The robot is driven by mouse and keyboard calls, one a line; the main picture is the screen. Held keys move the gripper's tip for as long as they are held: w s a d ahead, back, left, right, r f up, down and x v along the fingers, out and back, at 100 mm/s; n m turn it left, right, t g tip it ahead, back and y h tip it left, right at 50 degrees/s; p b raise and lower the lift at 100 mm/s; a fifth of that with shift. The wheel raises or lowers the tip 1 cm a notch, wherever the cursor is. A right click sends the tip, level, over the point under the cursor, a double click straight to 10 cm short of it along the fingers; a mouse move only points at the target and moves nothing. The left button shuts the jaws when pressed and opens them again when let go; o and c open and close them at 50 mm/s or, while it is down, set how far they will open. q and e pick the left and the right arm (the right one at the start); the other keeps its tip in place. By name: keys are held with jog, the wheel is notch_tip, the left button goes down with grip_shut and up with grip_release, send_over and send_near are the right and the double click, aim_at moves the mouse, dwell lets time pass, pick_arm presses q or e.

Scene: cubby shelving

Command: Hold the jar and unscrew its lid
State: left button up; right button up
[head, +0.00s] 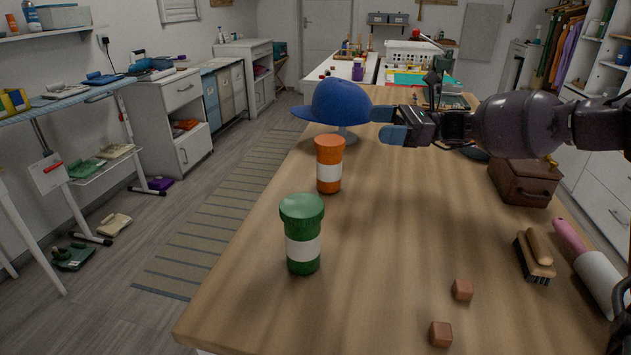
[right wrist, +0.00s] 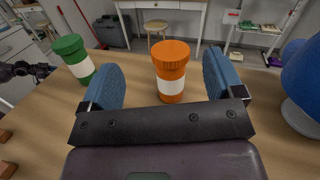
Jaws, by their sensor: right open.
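An orange jar (head: 329,165) with an orange lid and a white band stands upright on the wooden table. A green jar (head: 302,234) with a green lid and a white band stands upright nearer to me. My right gripper (head: 389,124) is open and empty, to the right of and beyond the orange jar, near the blue cap. In the right wrist view the orange jar (right wrist: 171,72) shows beyond and between the blue fingers (right wrist: 164,86), apart from them. The green jar (right wrist: 74,58) stands left of them. My left gripper's fingers show in neither view.
A blue cap (head: 339,102) rests on a stand beyond the orange jar. A brown box (head: 523,184), a brush (head: 535,257) and a pink-handled roller (head: 597,279) lie at right. Two small brown cubes (head: 462,289) sit near the front. The table's middle is clear.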

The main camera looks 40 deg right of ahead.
jog(key=m+h+b, duration=0.1)
jog(key=b, duration=0.2)
send_near(328, 168)
jog(key=shift+w+d+f, duration=0.4)
jog(key=shift+w+d, duration=0.1)
jog(key=shift+d, duration=0.1)
jog(key=shift+w+d+f, duration=0.4)
jog(key=shift+w+d, duration=0.05)
jog(key=shift+d, duration=0.15)
jog(key=shift+x, duration=2.75)
jog(key=b+x, duration=0.1)
jog(key=x, duration=0.3)
jog(key=shift+a+f, duration=0.1)
jog(key=shift+a, duration=0.05)
jog(key=shift+w+a, duration=0.3)
jog(key=shift+a, duration=0.15)
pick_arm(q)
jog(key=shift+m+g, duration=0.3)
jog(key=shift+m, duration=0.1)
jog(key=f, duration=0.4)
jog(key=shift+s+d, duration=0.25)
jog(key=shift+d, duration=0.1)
pick_arm(e)
jog(key=shift+c, duration=0.3)
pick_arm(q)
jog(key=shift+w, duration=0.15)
pick_arm(e)
jog(key=c, duration=1)
